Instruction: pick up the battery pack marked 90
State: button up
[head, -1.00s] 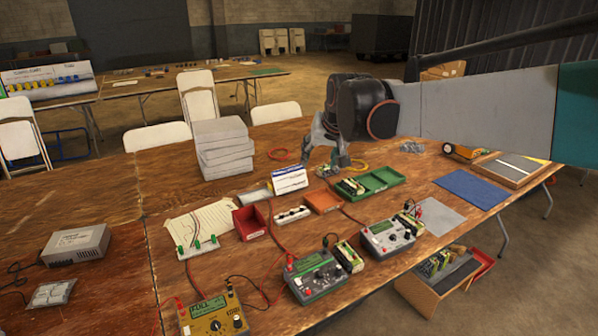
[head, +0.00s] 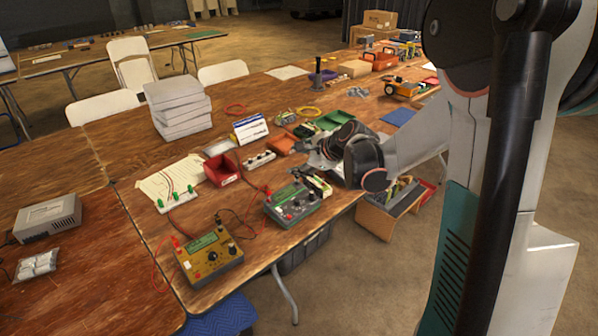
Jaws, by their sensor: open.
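No number can be read on any battery pack, so I cannot tell which one is marked 90. Another small pack (head: 303,130) sits by the green tray (head: 338,117). More packs appear to lie in the wooden box (head: 378,222) below the table edge, partly hidden. My gripper (head: 312,155) is open, just behind and above the pack beside the grey charger. Contact cannot be told.

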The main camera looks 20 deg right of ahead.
jog(key=w+d+f+m+t, duration=0.1)
jog(key=w+d+f+m, duration=0.2)
jog(key=d+f+m, duration=0.35)
jog(key=m+t, duration=0.2)
jog(key=m, duration=0.2)
send_near(318, 181)
jog(key=v, duration=0.3)
jog(key=shift+s+a+f, duration=0.15)
jog(key=shift+f, duration=0.3)
jog(key=b+x, duration=0.2)
jog(key=x, duration=0.5)
jog(key=shift+w, duration=0.2)
jog(key=shift+r+b+x, duration=0.15)
jog(key=shift+b+x, duration=0.55)
jog(key=shift+x, duration=0.9)
jog(key=shift+r+b+x, duration=0.15)
jog(key=shift+b+x, duration=0.5)
jog(key=shift+x, duration=0.9)
jog(key=shift+w, duration=0.1)
grip_shut()
jog(key=shift+r, duration=0.15)
